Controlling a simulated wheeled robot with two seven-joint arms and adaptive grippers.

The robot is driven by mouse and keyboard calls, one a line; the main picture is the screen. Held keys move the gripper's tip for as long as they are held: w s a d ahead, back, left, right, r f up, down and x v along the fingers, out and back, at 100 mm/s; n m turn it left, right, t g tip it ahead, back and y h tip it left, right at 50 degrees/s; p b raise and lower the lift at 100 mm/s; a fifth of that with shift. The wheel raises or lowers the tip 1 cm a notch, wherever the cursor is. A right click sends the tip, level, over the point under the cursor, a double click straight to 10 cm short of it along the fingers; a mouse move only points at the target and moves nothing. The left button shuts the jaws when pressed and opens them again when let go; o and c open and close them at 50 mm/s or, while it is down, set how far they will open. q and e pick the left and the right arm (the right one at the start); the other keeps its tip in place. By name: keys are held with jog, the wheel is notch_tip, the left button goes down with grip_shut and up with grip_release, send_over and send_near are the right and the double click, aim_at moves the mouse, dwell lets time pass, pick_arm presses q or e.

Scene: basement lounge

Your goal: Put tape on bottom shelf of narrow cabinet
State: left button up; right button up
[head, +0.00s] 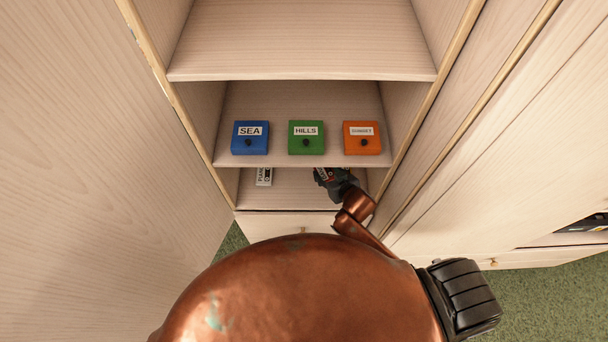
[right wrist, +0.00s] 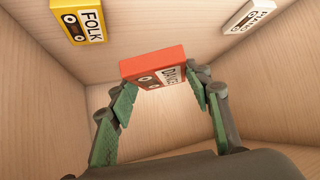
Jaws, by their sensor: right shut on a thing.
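My right gripper (head: 333,182) reaches into the bottom compartment of the narrow cabinet, just under the front edge of the middle shelf. In the right wrist view, its fingers (right wrist: 165,87) are shut on a red cassette tape (right wrist: 150,66) labelled DANCE. The bottom shelf (head: 300,197) bears a white PIANO tape (head: 264,177) left of the gripper; this tape also shows in the right wrist view (right wrist: 250,16). A yellow FOLK tape (right wrist: 80,20) shows in the right wrist view only. Whether the red tape touches the shelf is unclear. My left gripper is out of view.
Blue SEA (head: 250,143), green HILLS (head: 306,145) and orange SUNSET (head: 361,145) boxes stand on the middle shelf, above the gripper. The upper shelf (head: 300,50) looks empty. The compartment's side walls are close around my wrist. A wide pale panel (head: 90,170) flanks the opening on the left.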

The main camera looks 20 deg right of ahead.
aim_at(318, 170)
jog(key=w+a, duration=0.1)
jog(key=w+a+f, duration=0.1)
jog(key=w+f, duration=0.1)
jog(key=shift+w+a, duration=0.35)
jog(key=shift+a, duration=0.05)
jog(key=w+a+f, duration=0.2)
jog(key=f, duration=0.1)
jog(key=w+a+f+b, duration=0.1)
jog(key=f, duration=0.1)
jog(key=shift+w+f, duration=0.2)
jog(key=shift+w, duration=0.1)
jog(key=shift+w+a+f, duration=0.1)
jog(key=shift+w+f, duration=0.05)
jog(key=shift+f, duration=1.7)
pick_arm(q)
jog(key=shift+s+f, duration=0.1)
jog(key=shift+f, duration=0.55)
pick_arm(e)
jog(key=shift+f, duration=0.2)
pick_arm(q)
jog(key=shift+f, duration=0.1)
pick_arm(e)
jog(key=o, duration=1.2)
jog(key=shift+c, duration=0.2)
